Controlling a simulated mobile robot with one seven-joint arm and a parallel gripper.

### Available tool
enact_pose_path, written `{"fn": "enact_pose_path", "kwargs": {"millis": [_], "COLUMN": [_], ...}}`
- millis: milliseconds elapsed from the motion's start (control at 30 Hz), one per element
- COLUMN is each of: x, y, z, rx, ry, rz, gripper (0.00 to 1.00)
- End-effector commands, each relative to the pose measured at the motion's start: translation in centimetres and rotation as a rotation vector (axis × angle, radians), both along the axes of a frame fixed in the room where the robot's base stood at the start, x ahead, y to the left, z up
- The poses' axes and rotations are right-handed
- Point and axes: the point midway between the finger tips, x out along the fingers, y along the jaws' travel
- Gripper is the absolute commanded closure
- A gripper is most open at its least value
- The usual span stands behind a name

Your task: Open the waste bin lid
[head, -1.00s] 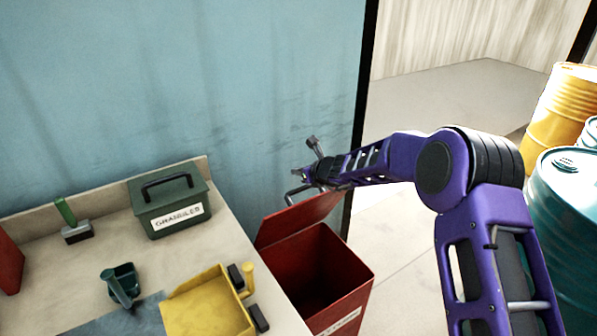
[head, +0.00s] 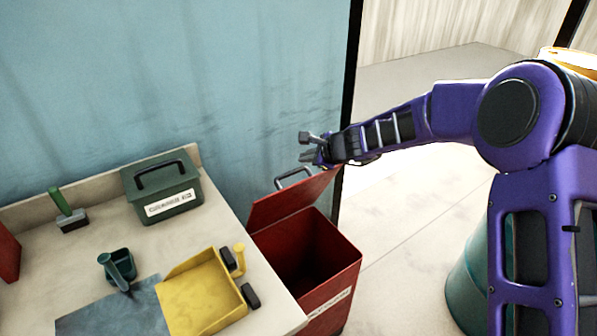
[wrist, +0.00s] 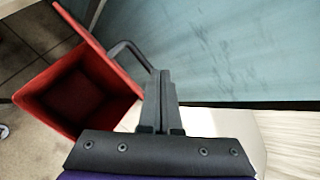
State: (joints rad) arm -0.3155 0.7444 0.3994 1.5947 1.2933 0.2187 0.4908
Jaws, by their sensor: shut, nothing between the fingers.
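The red waste bin (head: 338,283) stands beside the right end of the workbench. Its lid (head: 290,203) is raised, and the dark red inside shows empty. The lid's grey loop handle (head: 293,177) sticks up at its outer edge. My gripper (head: 306,154) is shut and empty, beside the raised lid near the handle. In the wrist view the shut fingers (wrist: 161,80) are just right of the handle (wrist: 128,50); whether they touch it I cannot tell. The open bin (wrist: 72,92) also shows there at the left.
On the workbench (head: 100,255) are a green lidded box (head: 163,190), a yellow tray (head: 205,295), a green scoop (head: 120,268) and a green-handled brush (head: 70,213). A blue wall (head: 180,80) stands behind. A teal drum (head: 470,295) is at the right, and the floor between is clear.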

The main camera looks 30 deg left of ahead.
Motion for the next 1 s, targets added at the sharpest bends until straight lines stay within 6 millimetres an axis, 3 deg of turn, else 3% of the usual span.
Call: {"fn": "enact_pose_path", "kwargs": {"millis": [200, 367, 1000], "x": [-1.2, -1.5, 1.5], "y": [-2.7, -3.2, 2.7], "z": [-1.2, -1.6, -7.7], "rx": [-0.264, -0.330, -0.331], "ry": [-0.366, -0.459, -0.462], "rz": [0.358, 0.457, 0.459], "gripper": [1.00, 1.00, 1.00]}}
